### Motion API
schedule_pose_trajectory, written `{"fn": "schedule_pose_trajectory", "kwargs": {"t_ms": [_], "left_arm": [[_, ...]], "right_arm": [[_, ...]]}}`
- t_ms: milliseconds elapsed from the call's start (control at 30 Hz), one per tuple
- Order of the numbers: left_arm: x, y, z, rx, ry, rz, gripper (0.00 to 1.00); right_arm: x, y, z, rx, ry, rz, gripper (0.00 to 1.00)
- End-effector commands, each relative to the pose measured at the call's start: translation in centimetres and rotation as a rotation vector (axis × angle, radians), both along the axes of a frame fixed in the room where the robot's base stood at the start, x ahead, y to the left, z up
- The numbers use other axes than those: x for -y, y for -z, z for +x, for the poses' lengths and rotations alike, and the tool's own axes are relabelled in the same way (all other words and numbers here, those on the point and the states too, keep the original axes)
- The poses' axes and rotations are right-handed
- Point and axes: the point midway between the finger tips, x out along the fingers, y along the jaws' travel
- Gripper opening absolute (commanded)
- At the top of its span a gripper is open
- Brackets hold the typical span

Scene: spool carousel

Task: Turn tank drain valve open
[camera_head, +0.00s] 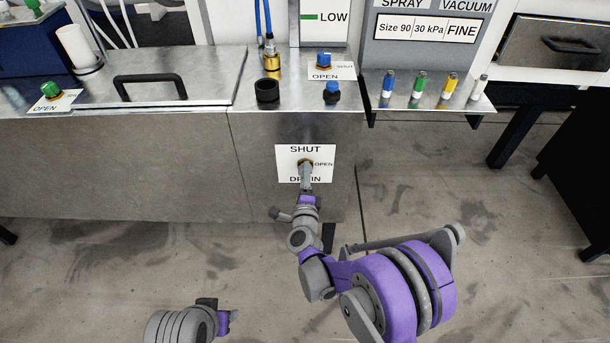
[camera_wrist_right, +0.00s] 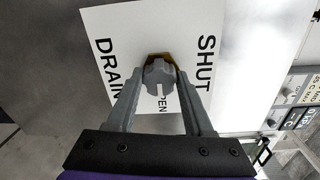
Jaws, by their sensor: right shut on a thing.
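The drain valve (camera_head: 305,162) is on the tank's front panel, over a white sign (camera_head: 290,154) reading SHUT at the top, OPEN at the right and DRAIN at the bottom. My right gripper (camera_head: 306,174) reaches it from below and in front. In the right wrist view, the two fingers of my right gripper (camera_wrist_right: 161,82) are shut on the valve's grey handle (camera_wrist_right: 160,73), with its brass body behind. The fingers hide much of the handle in the head view, so I cannot tell its angle surely. Part of my left arm (camera_head: 190,322) shows at the bottom; its fingers are unclear.
The tank top (camera_head: 210,65) carries a lid handle (camera_head: 150,84), a blue-knobbed valve (camera_head: 324,59), a black socket (camera_head: 267,91) and a green-knobbed valve (camera_head: 51,90). A shelf (camera_head: 427,105) with several coloured nozzles juts out at the right. The floor in front is clear.

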Motion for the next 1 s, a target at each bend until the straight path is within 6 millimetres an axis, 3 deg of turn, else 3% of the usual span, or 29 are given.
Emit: {"fn": "schedule_pose_trajectory", "kwargs": {"t_ms": [67, 100, 233, 633, 1000], "left_arm": [[0.0, 0.0, 0.0, 0.000, 0.000, 0.000, 0.50], [0.0, 0.0, 0.0, 0.000, 0.000, 0.000, 0.50], [0.0, 0.0, 0.0, 0.000, 0.000, 0.000, 0.50], [0.0, -0.1, 0.0, 0.000, 0.000, 0.000, 0.50], [0.0, -0.9, -0.1, 0.002, 0.000, 0.000, 0.50]], "right_arm": [[0.0, 0.0, 0.0, 0.000, 0.000, 0.002, 0.00], [0.0, 0.0, 0.0, 0.000, 0.000, 0.002, 0.59], [0.0, 0.0, 0.0, 0.000, 0.000, 0.001, 0.82], [0.0, -0.1, -0.8, 0.000, -0.001, 0.001, 0.82], [-0.1, -0.3, -7.9, 0.000, -0.002, 0.002, 0.82]]}}
